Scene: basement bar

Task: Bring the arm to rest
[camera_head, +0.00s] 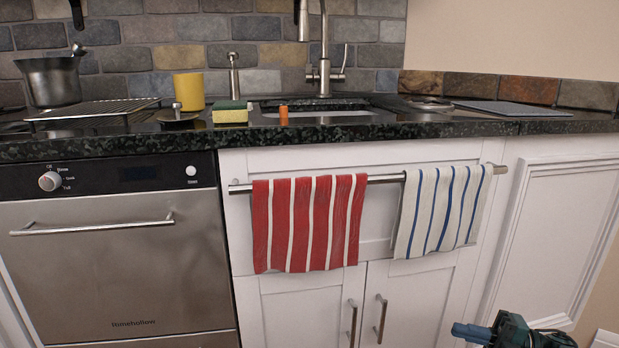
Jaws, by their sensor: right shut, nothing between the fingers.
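My right gripper (472,333) shows at the bottom right of the head view, low in front of the white cabinet. Its blue fingers point left and are shut with nothing between them. It is apart from the towels and the cabinet handles in the picture. The rest of my right arm is mostly cut off by the lower edge. My left gripper is not in view.
A red striped towel (308,225) and a blue striped towel (441,212) hang on a metal bar (384,179). A dishwasher (122,262) is at left. The dark counter (430,128) holds a pot (50,80), yellow cup (188,91), sponge (230,113) and sink (320,113).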

